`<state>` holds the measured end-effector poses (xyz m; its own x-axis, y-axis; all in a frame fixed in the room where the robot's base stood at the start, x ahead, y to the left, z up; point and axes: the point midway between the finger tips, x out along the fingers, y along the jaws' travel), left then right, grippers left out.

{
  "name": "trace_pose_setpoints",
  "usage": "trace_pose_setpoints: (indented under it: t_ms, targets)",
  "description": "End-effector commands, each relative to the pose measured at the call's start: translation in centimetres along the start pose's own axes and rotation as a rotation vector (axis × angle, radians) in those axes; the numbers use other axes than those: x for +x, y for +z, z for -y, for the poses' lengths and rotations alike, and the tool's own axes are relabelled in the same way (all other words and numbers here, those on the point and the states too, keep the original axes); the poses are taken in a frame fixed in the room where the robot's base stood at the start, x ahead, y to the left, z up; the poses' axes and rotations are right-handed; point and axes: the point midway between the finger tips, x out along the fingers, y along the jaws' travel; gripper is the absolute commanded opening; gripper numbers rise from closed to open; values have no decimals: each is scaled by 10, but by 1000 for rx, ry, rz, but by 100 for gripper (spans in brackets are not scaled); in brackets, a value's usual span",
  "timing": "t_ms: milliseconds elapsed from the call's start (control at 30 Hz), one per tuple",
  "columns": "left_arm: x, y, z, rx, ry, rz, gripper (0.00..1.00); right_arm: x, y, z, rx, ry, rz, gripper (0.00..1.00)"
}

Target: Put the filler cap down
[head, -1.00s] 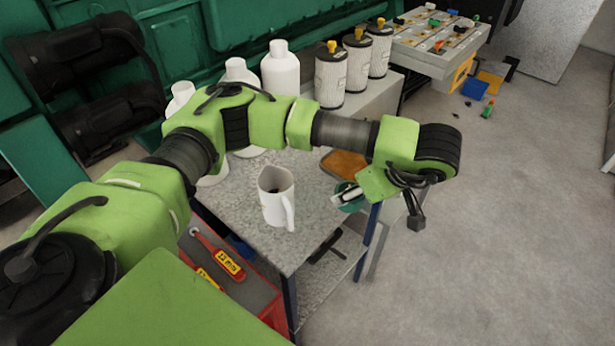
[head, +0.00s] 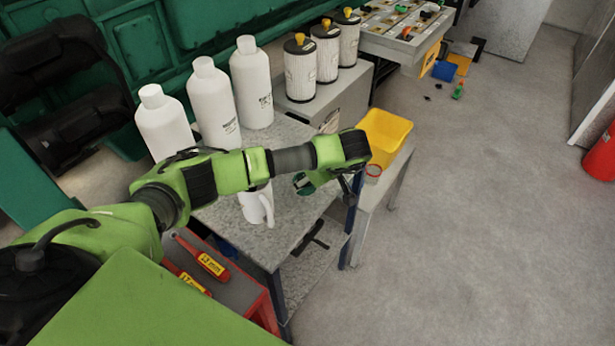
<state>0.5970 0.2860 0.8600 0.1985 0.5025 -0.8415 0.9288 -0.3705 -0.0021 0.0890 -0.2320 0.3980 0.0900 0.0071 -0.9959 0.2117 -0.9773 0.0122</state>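My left arm reaches in from the left over the grey worktable (head: 237,222). Its wrist is above the table's right edge, and my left gripper (head: 303,184) is small and mostly hidden by the wrist. I cannot tell whether its fingers are open or shut. A dark green rounded piece shows by the gripper; I cannot tell whether it is the filler cap or whether it is held. No filler cap can be clearly made out elsewhere. A white jug (head: 257,207) stands on the table, partly behind my forearm. My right gripper is not in view.
Three white bottles (head: 212,105) stand behind my arm. Three filter canisters (head: 300,72) with yellow tops stand behind. A red tool cart (head: 262,308) is in front.

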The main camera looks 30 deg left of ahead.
Motion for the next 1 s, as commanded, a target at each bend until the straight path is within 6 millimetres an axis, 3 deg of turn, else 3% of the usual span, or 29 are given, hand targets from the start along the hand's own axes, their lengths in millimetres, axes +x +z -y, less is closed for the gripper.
trace_pose_setpoints:
  t_ms: [400,433,467,867,1000]
  targets:
    - [7,4,-1,-1,2,0,20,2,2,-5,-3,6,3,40]
    - [6,4,0,-1,2,0,51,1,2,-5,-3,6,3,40]
    - [6,4,0,-1,2,0,53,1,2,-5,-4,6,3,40]
    - [0,2,-1,-2,3,0,53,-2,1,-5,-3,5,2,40]
    - [-19,2,-2,-1,8,-1,53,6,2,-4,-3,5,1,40]
